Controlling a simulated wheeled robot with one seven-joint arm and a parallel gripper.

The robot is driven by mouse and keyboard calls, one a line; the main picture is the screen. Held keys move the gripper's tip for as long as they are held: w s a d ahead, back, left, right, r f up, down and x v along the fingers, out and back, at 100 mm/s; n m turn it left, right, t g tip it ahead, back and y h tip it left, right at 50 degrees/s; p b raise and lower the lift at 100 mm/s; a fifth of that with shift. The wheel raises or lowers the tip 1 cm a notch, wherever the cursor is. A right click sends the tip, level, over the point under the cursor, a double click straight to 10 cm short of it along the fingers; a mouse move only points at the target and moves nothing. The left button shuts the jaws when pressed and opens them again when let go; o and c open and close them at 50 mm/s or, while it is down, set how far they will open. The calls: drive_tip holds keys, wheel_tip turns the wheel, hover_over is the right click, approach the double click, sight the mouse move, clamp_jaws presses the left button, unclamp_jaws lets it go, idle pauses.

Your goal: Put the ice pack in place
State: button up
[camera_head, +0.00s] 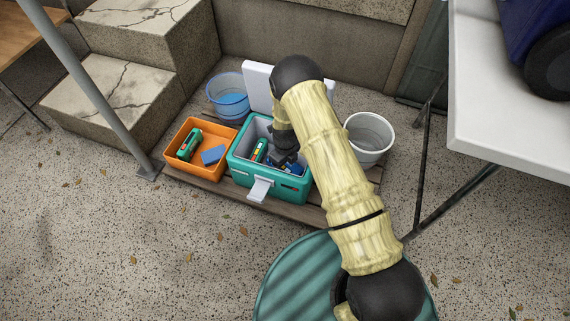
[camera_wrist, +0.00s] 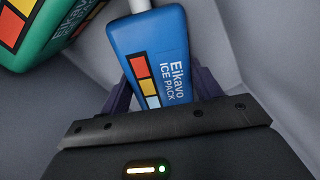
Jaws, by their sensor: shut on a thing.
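My gripper (camera_head: 286,158) reaches down into the open teal cooler (camera_head: 240,178). In the wrist view its two dark fingers (camera_wrist: 167,88) are shut on a blue ice pack (camera_wrist: 152,50) marked "Eikavo ICE PACK", with coloured squares and a white piece at its far end. The ice pack is inside the cooler's grey walls; whether it touches the floor I cannot tell. A green pack with similar squares (camera_wrist: 42,28) is beside it on the left, and also shows in the head view (camera_head: 259,150). My gripper and arm partly hide the cooler's inside.
The cooler's white lid (camera_head: 257,88) stands open behind. An orange bin (camera_head: 182,174) at left holds a green item (camera_head: 189,145) and a blue item (camera_head: 213,155). A blue bucket (camera_head: 228,98) and white bucket (camera_head: 371,150) stand nearby. A white table (camera_head: 500,130) is at right.

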drive_tip(key=shift+f, duration=0.25)
drive_tip(key=o, duration=1.2)
drive_tip(key=shift+r, duration=0.1)
wheel_tip(320, 180, up, 12)
drive_tip(key=p, duration=0.8)
drive_tip(key=shift+r, duration=0.2)
drive_tip(key=s+d+r+n, duration=0.1)
drive_tip(key=d+r+n, duration=0.15)
drive_tip(key=r, duration=0.35)
drive_tip(key=d+r+n, duration=0.2)
drive_tip(key=r+n, duration=0.2)
drive_tip(key=r, duration=0.2)
drive_tip(key=shift+s+d+r+n+t, duration=0.45)
drive_tip(key=shift+s+d+r+n, duration=1.35)
drive_tip(key=shift+s+r+n, duration=1.3)
drive_tip(key=shift+s+d+r+n+t, duration=0.4)
drive_tip(key=shift+s+d+r+n, duration=1.45)
drive_tip(key=shift+s+r+n, duration=1.3)
drive_tip(key=shift+s+d+r+n+t, duration=0.45)
drive_tip(key=shift+s+d+r+n, duration=1.35)
drive_tip(key=shift+s+r+n, duration=1.3)
